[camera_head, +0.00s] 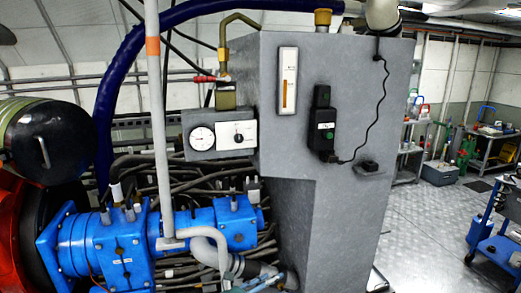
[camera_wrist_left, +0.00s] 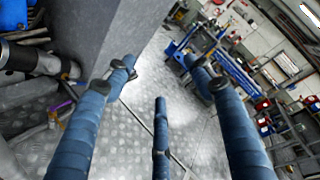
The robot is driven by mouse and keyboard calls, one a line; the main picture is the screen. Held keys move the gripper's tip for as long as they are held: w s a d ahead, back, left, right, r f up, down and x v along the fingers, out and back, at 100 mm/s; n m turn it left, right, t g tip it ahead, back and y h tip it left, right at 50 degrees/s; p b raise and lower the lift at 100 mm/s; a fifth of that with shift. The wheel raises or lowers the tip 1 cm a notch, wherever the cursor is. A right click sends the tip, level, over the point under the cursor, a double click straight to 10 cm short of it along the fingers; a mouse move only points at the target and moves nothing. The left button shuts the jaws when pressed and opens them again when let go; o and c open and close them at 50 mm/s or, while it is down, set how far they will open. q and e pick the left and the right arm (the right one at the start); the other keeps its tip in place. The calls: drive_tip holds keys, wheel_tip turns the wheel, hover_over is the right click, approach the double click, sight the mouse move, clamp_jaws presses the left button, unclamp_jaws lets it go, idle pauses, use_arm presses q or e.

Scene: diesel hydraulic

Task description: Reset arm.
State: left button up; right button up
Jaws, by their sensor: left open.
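My left gripper (camera_wrist_left: 160,76) shows in the left wrist view with its blue, ribbed fingers spread wide. Nothing is between the fingers, and they point out over the metal floor. A grey cabinet (camera_wrist_left: 85,38) is to the upper left of the fingers in that view. In the head view, small teal pieces at the bottom edge may be part of this gripper, but I cannot tell. My right gripper is in neither view.
The tall grey cabinet (camera_head: 325,170) stands mid-view in the head view, beside blue machinery (camera_head: 110,245), hoses and pipes. Open metal floor (camera_head: 425,225) lies to the right. A blue cart (camera_head: 497,245) is at the right edge, with shelves (camera_head: 410,150) farther back.

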use_arm(q)
drive_tip(key=s+a+f+n+g+y+b, duration=0.1)
drive_tip(key=s+a+f+n+y, duration=0.2)
drive_tip(key=s+a+f+n, duration=0.65)
drive_tip(key=s+a+f+n+y+b, duration=0.1)
drive_tip(key=s+f+n+y, duration=0.35)
drive_tip(key=f, duration=0.95)
drive_tip(key=s+a+f+n+g+y+b, duration=0.1)
drive_tip(key=s+a+f+n, duration=0.4)
drive_tip(key=s+f, duration=0.5)
drive_tip(key=s+a+f+n+g+y, duration=0.1)
drive_tip(key=s+f, duration=0.4)
drive_tip(key=s, duration=0.8)
drive_tip(key=s+a+f+n+g+y+b, duration=0.1)
drive_tip(key=s+a+f+n+g, duration=0.3)
drive_tip(key=s, duration=1)
drive_tip(key=s+a+f+n+g+y+b, duration=0.1)
drive_tip(key=s+a+f+n, duration=0.4)
drive_tip(key=s, duration=0.8)
wheel_tip(320, 180, down, 3)
drive_tip(key=shift+s+a+n+g, duration=0.35)
drive_tip(key=shift+a+g, duration=0.25)
drive_tip(key=shift+g, duration=0.3)
drive_tip(key=shift+w, duration=0.1)
